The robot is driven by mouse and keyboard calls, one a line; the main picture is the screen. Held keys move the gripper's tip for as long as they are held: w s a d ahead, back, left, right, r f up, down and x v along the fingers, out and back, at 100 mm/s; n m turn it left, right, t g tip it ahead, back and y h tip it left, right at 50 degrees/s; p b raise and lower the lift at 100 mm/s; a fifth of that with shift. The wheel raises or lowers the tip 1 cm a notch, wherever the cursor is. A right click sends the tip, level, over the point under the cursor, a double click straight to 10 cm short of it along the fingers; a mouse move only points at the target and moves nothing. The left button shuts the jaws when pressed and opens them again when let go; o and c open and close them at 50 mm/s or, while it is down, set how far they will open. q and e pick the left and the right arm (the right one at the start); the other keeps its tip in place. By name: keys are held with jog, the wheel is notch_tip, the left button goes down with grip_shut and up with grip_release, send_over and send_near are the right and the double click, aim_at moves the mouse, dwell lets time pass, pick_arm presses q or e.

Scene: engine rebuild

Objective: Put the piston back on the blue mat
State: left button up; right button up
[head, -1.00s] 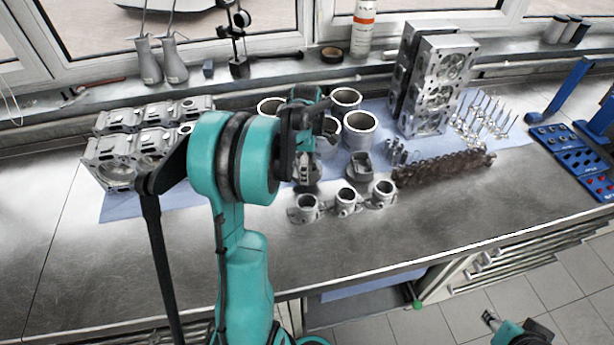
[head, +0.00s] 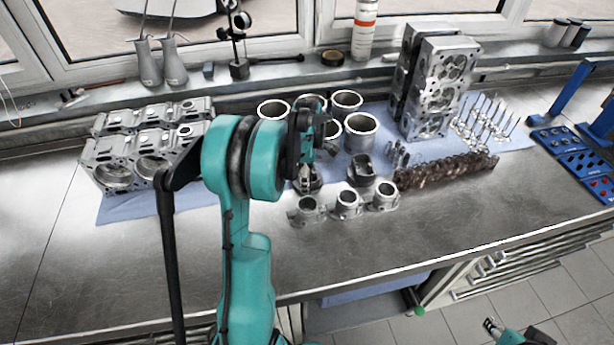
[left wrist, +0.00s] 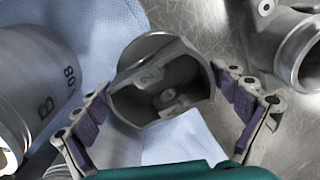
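The piston's hollow side, with a "2" marked inside, faces the camera. It also shows as a dark shape low under the gripper in the head view (head: 312,181). Whether it touches the mat is unclear. Another piston (head: 362,173) stands just to the right. My right gripper (head: 491,325) is at the bottom right edge, away from the bench.
Several cylinder liners (head: 360,131) stand behind the gripper; one is close on the left in the wrist view (left wrist: 38,95). Engine blocks (head: 145,150) stand left. The bench front (head: 400,245) is clear.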

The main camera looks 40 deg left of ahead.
pick_arm(q)
jog(key=shift+r, duration=0.15)
jog(key=shift+r, duration=0.3)
notch_tip(320, 180, up, 11)
jog(key=p, duration=0.4)
jog(key=s+d+r+m+t, duration=0.1)
jog(key=s+d+r+m, duration=0.1)
jog(key=d+r+m, duration=0.35)
jog(key=s+d+f+m+t, duration=0.1)
jog(key=s+d+m+t, duration=0.2)
jog(key=s+d+m, duration=0.3)
jog(key=s+d+f+m+t, duration=0.2)
jog(key=s+d+m, duration=0.5)
jog(key=d+m, duration=0.6)
jog(key=shift+d+t, duration=0.2)
jog(key=shift+t, duration=0.4)
notch_tip(320, 180, down, 4)
jog(key=b, duration=0.4)
